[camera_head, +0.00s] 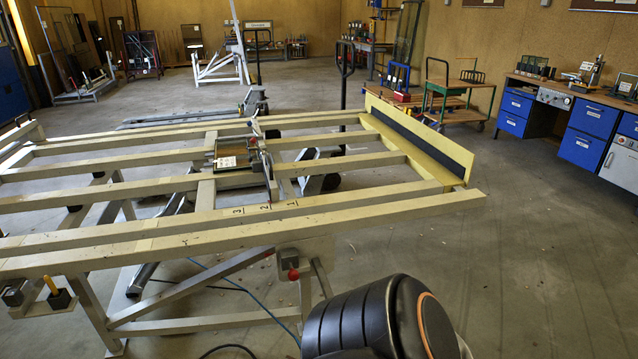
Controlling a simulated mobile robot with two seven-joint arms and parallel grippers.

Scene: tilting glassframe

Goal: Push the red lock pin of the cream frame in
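The cream frame (330,218) lies nearly flat across the left and middle of the head view, with its front rail nearest me. A red knob (293,274), which looks like the lock pin, sits on a small grey bracket (287,258) below the front rail. It is too small to tell how far the pin is in. A black arm link of mine with an orange ring fills the bottom middle, to the right of and nearer than the knob. Neither gripper shows in the view.
A yellow end board (436,150) stands at the frame's right end. Sloping braces and legs (190,300) lie under the front rail, with a blue cable (240,300) on the floor. The floor at right is clear.

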